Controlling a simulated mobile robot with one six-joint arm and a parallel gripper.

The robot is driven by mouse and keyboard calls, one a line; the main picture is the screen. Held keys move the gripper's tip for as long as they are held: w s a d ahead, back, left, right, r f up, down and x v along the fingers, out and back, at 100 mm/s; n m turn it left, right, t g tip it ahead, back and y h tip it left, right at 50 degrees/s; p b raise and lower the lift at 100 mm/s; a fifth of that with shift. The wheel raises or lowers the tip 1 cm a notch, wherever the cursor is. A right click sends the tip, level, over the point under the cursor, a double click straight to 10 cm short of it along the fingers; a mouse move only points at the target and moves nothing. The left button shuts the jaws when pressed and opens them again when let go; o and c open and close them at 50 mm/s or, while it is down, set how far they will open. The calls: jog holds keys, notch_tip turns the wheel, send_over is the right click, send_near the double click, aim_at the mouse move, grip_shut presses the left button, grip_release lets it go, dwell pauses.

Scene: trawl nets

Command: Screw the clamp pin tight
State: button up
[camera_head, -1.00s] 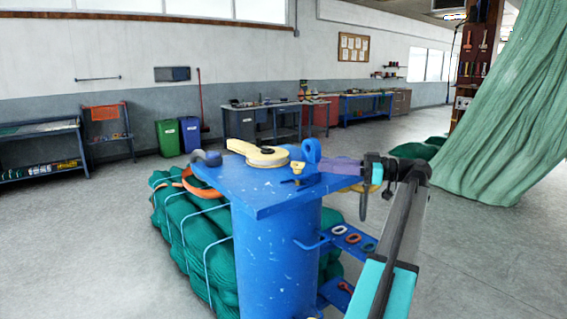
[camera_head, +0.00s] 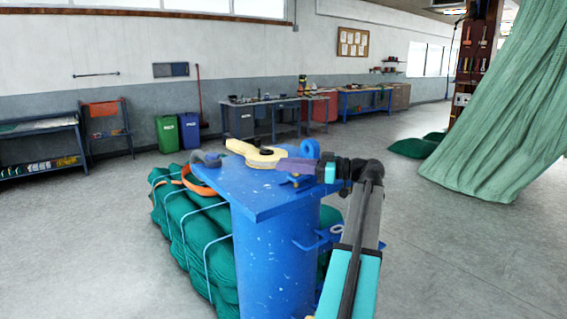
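A blue pedestal with a flat top plate (camera_head: 240,190) stands in the middle. On the plate lies a cream-yellow ring-shaped piece with a short handle (camera_head: 245,149) and a dark centre (camera_head: 265,152). A blue upright lug (camera_head: 311,149) stands at the plate's back right. My gripper (camera_head: 284,164) reaches in from the right, its purple fingers low over the plate beside the ring piece. Whether it touches anything, and whether its fingers are apart, I cannot tell. I cannot make out the clamp pin; the small yellow knob seen earlier is hidden behind my gripper.
A grey-blue hook (camera_head: 206,158) and an orange strap (camera_head: 198,185) are at the plate's left. Bundled green nets (camera_head: 205,240) lie against the pedestal. A side rack (camera_head: 320,240) is partly behind my arm. A green net (camera_head: 500,120) hangs right. The floor left is clear.

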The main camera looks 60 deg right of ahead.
jog(key=shift+w+a, duration=0.2)
jog(key=shift+w, duration=0.4)
jog(key=shift+c, duration=0.2)
grip_shut()
jog(key=shift+f+m+h+b, duration=0.15)
jog(key=shift+m+h+b, duration=0.15)
jog(key=shift+h+b, duration=0.15)
